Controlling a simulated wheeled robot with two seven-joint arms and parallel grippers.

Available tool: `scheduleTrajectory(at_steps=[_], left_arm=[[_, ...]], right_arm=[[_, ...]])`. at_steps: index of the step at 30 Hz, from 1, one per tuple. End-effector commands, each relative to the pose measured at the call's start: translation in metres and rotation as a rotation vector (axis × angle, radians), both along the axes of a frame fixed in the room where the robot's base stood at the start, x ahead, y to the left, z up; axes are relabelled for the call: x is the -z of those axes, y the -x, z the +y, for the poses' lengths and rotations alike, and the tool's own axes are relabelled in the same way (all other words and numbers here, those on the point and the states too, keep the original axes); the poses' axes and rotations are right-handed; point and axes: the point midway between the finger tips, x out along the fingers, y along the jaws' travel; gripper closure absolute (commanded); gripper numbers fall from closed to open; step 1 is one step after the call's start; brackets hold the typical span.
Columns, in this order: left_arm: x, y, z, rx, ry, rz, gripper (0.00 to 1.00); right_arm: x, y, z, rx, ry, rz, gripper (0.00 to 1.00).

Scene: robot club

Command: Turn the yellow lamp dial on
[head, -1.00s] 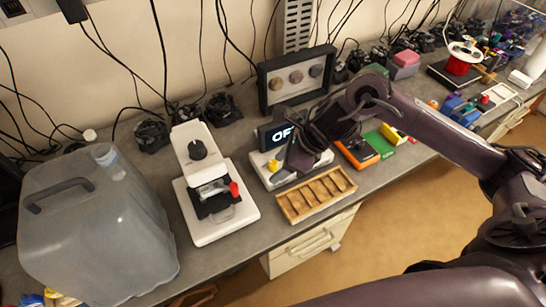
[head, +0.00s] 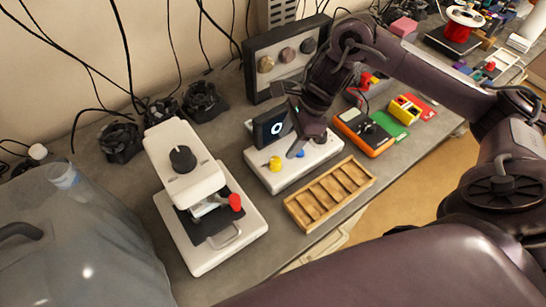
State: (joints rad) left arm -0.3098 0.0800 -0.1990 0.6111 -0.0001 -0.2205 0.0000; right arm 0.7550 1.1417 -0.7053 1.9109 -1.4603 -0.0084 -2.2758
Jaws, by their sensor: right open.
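The yellow lamp dial (head: 275,163) sits on the front left of a white box (head: 270,182) in the head view. A small dark display (head: 270,127) stands behind it and shows an "O"; my gripper may cover part of it. A blue knob (head: 300,154) is on the box to the right of the yellow dial, partly hidden. My right gripper (head: 303,143) points down over the box, open, with its fingers just right of the yellow dial and close to the blue knob. I cannot tell whether it touches the knob. My left gripper is not in view.
A wooden compartment tray (head: 318,219) lies in front of the white box. A white machine with a black knob (head: 182,159) stands left. A panel with three round discs (head: 286,58) is behind. An orange device (head: 363,133) lies right.

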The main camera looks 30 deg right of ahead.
Motion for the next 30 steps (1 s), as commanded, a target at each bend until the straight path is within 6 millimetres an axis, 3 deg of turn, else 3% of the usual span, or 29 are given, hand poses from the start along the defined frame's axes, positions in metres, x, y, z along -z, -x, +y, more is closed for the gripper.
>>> scheduleTrajectory(at_steps=[8, 15, 26, 30], left_arm=[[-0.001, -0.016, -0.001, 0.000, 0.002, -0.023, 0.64], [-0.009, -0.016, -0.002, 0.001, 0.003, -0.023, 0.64], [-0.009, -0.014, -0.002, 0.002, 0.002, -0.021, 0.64], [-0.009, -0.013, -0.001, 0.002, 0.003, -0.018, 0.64]], right_arm=[[0.037, -0.003, 0.016, 0.000, -0.006, 0.005, 0.49], [0.062, -0.006, 0.026, 0.001, -0.001, 0.003, 0.49], [0.070, -0.007, 0.028, 0.000, 0.000, -0.001, 0.49], [0.070, -0.007, 0.028, 0.000, 0.000, -0.001, 0.67]])
